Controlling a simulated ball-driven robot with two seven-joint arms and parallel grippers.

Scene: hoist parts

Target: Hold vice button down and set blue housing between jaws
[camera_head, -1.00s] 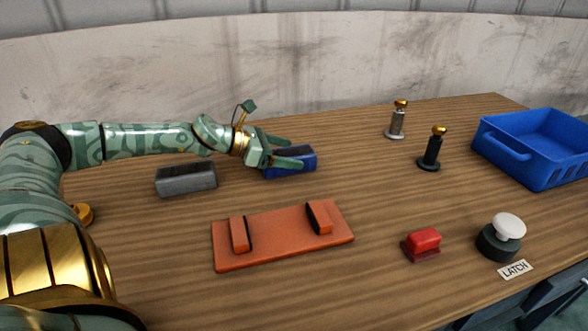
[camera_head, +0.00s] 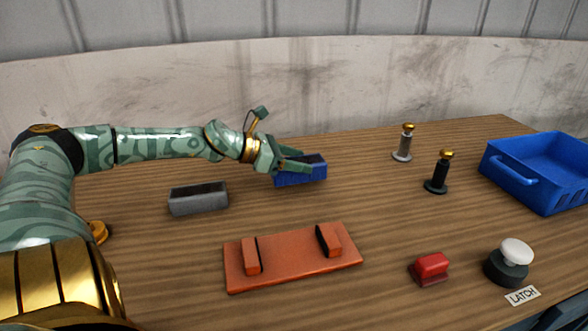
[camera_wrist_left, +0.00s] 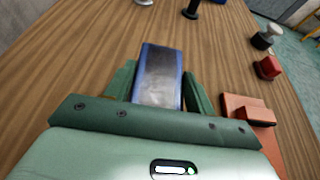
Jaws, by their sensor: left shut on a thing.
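The blue housing (camera_head: 304,174), an open-topped box, is at the back middle of the table. My left gripper (camera_head: 297,162) is shut on it, with a finger along each long side; the left wrist view shows the housing (camera_wrist_left: 159,75) between the fingers (camera_wrist_left: 162,90). Whether it is lifted off the table is hard to tell. The orange vice (camera_head: 292,262) lies in front, its two upright jaws apart with nothing between them. A white-capped button (camera_head: 515,251) on a dark base stands at the right, beside a LATCH label (camera_head: 522,295). My right gripper is not in view.
A grey housing (camera_head: 198,198) sits left of the blue one. A red block (camera_head: 431,267) lies between vice and button. Two gold-topped pegs, one silver (camera_head: 404,143) and one black (camera_head: 439,173), stand behind. A blue crate (camera_head: 533,190) is at the right.

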